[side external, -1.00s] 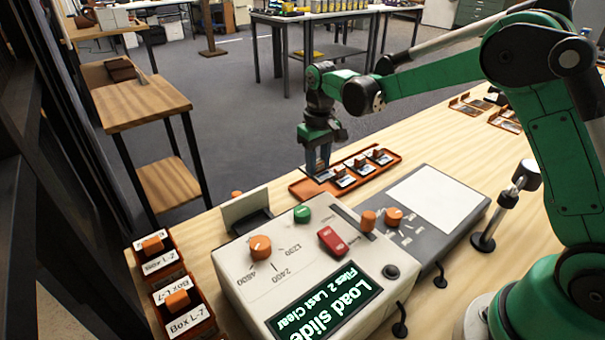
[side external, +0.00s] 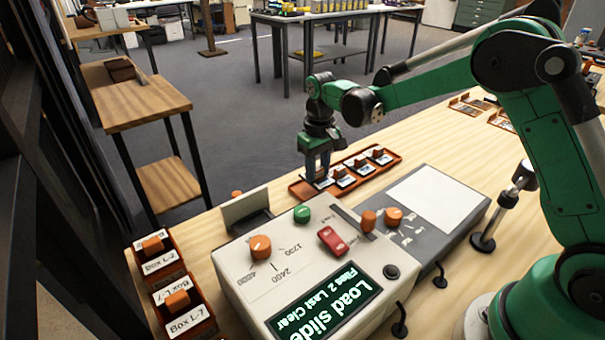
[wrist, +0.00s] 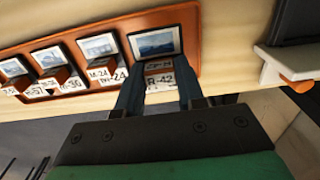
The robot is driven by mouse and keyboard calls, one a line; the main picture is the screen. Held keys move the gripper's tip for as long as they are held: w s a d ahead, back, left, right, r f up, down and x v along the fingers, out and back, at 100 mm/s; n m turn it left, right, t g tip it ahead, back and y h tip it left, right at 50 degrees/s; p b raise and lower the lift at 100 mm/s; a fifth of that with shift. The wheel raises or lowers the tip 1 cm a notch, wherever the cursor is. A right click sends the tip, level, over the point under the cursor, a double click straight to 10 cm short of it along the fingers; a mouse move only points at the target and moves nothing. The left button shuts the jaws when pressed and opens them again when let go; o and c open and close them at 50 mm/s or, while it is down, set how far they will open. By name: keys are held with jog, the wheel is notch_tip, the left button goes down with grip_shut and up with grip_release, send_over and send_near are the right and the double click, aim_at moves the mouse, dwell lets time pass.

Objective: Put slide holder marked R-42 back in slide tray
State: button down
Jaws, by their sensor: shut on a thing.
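My gripper (side external: 319,166) is over the near-left end of the orange slide tray (side external: 302,190). In the wrist view my gripper (wrist: 155,92) is shut on the orange grip of the slide holder marked R-42 (wrist: 155,42). That holder has a white label and a dark-framed picture. It sits at the end of the tray (wrist: 188,22), within its outline; whether it rests fully on the tray floor I cannot tell. Other holders stand in a row beside it, including one marked M-24 (wrist: 97,47). In the side view the fingers mostly hide the R-42 holder.
A scanner (side external: 300,265) with knobs and a "Load slide" screen stands in front of the tray. More trays (side external: 470,105) lie at the far right.

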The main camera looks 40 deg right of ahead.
jog(key=shift+f, duration=0.15)
dwell(0.3)
jog(key=shift+f, duration=0.7)
jog(key=shift+f, duration=0.15)
jog(key=shift+f, duration=0.2)
dwell(0.3)
jog(key=shift+c, duration=2.3)
grip_release()
